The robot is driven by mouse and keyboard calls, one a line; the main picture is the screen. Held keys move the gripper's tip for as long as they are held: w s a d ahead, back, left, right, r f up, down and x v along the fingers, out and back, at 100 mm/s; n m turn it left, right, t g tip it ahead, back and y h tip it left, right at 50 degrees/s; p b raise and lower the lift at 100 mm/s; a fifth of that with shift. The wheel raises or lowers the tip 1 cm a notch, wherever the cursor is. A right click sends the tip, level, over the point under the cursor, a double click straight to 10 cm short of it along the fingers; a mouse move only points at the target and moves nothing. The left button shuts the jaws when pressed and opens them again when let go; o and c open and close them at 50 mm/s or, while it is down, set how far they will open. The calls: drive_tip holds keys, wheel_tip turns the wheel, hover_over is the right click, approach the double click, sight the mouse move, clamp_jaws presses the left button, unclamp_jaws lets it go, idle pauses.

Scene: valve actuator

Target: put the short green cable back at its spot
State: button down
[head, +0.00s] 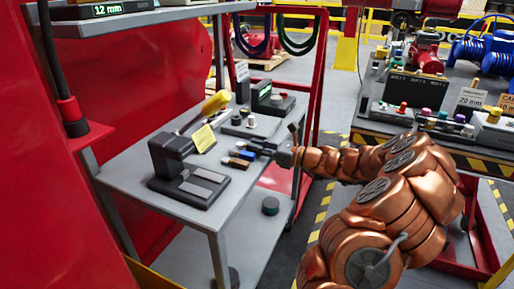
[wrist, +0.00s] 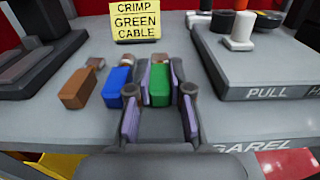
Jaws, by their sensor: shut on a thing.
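The short green cable (wrist: 159,88) is a stubby green piece with a light tip at its far end. In the wrist view it is between the two fingers of my gripper (wrist: 160,76), which is shut on it. It is in line with a blue piece (wrist: 117,86) and a brown piece (wrist: 78,88) to its left. I cannot tell whether it touches the table. In the head view my gripper (head: 262,147) is low over the right edge of the grey table (head: 130,172), and the green piece is hidden there.
A yellow note (wrist: 135,27) reading "CRIMP GREEN CABLE" stands behind the pieces. A dark press with a yellow handle (head: 216,102) is to the left. A grey box marked "PULL" (wrist: 268,92) is close on the right. Looped cables (head: 300,35) hang on a red rack.

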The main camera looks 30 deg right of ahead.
drive_tip(key=shift+f, duration=0.1)
drive_tip(key=c, duration=1.3)
unclamp_jaws()
drive_tip(key=shift+c, duration=0.2)
drive_tip(key=shift+s+d, duration=0.1)
drive_tip(key=shift+s, duration=0.05)
drive_tip(key=v, duration=1.1)
drive_tip(key=shift+s+d, duration=0.25)
drive_tip(key=shift+s, duration=0.1)
